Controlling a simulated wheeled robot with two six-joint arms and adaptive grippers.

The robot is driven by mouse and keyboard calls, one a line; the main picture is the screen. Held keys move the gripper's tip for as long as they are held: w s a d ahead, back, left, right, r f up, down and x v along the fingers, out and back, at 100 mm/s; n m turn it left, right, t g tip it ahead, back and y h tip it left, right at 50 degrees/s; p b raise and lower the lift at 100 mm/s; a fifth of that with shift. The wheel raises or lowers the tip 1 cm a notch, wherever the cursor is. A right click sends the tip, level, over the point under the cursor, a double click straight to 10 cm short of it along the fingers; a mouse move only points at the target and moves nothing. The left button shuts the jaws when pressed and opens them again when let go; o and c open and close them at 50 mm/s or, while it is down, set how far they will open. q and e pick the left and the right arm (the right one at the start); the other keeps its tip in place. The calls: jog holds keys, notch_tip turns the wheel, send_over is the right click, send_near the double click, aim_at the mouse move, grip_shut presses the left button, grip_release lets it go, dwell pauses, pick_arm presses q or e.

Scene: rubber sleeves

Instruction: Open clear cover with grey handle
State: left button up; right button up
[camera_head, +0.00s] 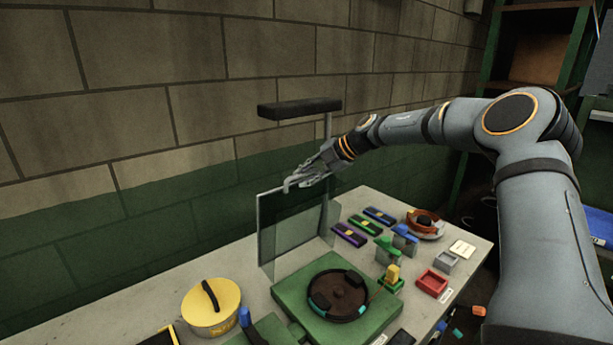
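The clear cover (292,232) is a see-through panel standing upright on the table, just behind a green base (292,293) with a round dark brown disc (338,293). My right gripper (295,183) is at the top edge of the cover, reaching in from the right. A light grey piece shows at its fingertips, but I cannot tell handle from fingers there. Whether the fingers are closed on the handle is too small to tell. My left gripper is not in view.
A yellow round container (212,310) stands at the front left. Purple, green and blue blocks (364,226) lie right of the cover. A red tray (432,282) and grey box (446,262) are farther right. A black bar on a post (299,108) rises behind the cover, near the wall.

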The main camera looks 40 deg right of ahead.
jog(key=v, duration=0.7)
jog(key=shift+s, duration=0.25)
jog(key=shift+w+d+r, duration=0.1)
jog(key=shift+r, duration=0.05)
